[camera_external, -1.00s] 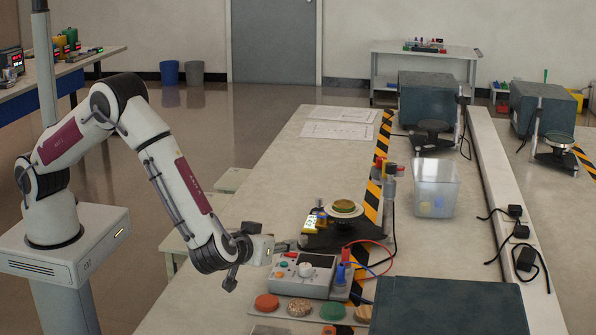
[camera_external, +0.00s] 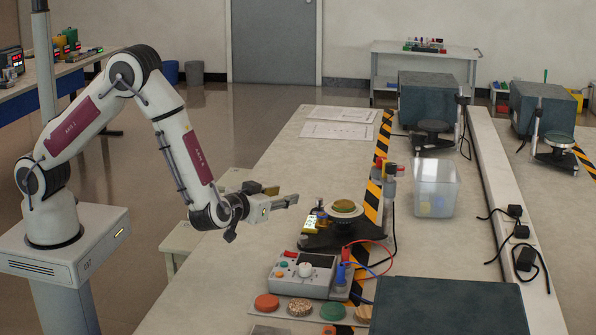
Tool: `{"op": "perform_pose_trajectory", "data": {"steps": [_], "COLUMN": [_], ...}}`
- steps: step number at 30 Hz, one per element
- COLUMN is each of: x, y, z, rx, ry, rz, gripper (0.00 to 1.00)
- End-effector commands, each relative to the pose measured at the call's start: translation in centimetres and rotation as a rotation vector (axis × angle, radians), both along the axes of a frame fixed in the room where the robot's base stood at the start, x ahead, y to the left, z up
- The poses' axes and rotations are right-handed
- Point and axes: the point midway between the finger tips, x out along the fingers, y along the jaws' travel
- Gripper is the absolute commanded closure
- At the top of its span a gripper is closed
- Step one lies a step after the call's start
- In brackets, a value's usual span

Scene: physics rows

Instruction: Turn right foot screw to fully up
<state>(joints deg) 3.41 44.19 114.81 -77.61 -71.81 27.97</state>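The apparatus with the black base (camera_external: 325,239) stands on the near part of the bench and carries a pale round plate with a brownish-green disc (camera_external: 345,206). The foot screws are too small to tell apart here, so I cannot see how far the right one is turned. My gripper (camera_external: 287,195) is left of the apparatus and above the bench's left edge, pointing right. Its two fingers look spread apart with nothing between them, and it appears clear of the apparatus.
A control box (camera_external: 303,274) with red and blue leads stands in front of the apparatus. Several coloured discs lie on a strip (camera_external: 254,305) nearer. A clear bin (camera_external: 435,187) is to the right. A dark case (camera_external: 450,305) fills the near right. Bench space behind the apparatus is free.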

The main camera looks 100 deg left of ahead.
Motion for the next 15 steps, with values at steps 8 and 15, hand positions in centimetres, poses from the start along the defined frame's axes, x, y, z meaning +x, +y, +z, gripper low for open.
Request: {"op": "perform_pose_trajectory", "data": {"steps": [8,15], "x": [-0.5,-0.9], "y": [1.1,-0.4], "z": [-0.4,-1.9], "rx": [0.016,-0.019], "ry": [0.028,0.051], "rz": [-0.177,-0.35], "gripper": [0.67,0.67]}}
